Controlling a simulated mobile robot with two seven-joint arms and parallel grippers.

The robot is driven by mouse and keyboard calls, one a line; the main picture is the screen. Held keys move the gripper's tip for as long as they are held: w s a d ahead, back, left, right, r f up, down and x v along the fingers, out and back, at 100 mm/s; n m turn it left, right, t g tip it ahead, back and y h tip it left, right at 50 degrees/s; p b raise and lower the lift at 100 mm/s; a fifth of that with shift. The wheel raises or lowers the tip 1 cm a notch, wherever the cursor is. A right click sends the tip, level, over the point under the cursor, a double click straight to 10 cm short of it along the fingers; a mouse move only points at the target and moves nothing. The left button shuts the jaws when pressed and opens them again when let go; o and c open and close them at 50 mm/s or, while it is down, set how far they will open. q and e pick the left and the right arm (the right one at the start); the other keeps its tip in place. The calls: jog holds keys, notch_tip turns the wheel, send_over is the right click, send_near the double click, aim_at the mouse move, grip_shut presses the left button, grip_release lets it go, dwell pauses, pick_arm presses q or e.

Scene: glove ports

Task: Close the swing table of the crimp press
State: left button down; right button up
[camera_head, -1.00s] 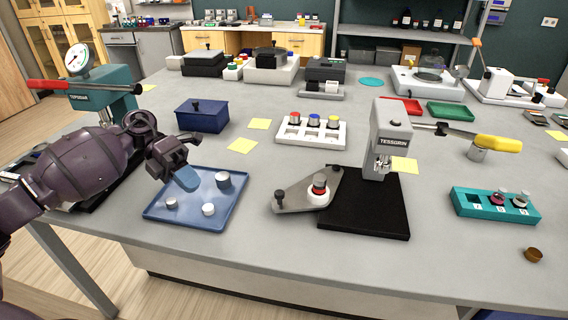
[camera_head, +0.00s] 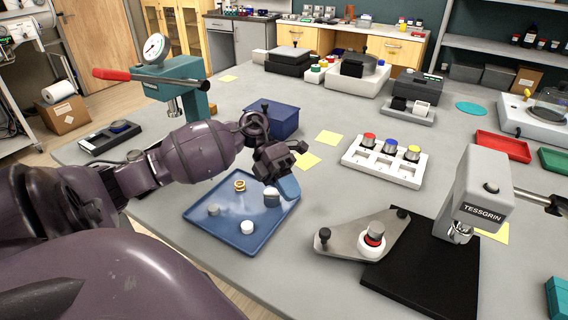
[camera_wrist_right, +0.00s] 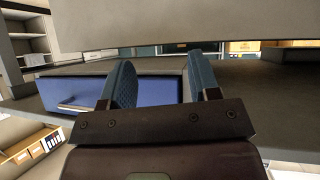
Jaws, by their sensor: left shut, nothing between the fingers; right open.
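The grey crimp press (camera_head: 487,187), marked TESSGRIN, stands on a black base plate (camera_head: 425,268) at the right of the head view. Its grey metal swing table (camera_head: 344,243) is swung out to the left of the press head, partly beyond the black plate. My right gripper (camera_wrist_right: 160,65) is open and empty in the right wrist view.
The blue tray (camera_head: 206,238) holds several small parts. A white rack (camera_head: 400,172) with capped vials stands behind the swing table. A blue box (camera_head: 277,120) and a teal press (camera_head: 182,80) are further left. In the wrist view, a grey surface edge (camera_wrist_right: 180,25) crosses above the fingers.

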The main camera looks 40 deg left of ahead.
aim_at(321, 230)
pick_arm(q)
jog(key=x, duration=0.4)
jog(key=r+x, duration=0.1)
jog(key=x, duration=0.1)
jog(key=shift+d+p, duration=0.3)
jog(key=shift+d, duration=0.25)
jog(key=shift+s+d, duration=0.15)
jog(key=shift+d, duration=0.55)
jog(key=shift+f, duration=0.1)
jog(key=shift+d, duration=0.1)
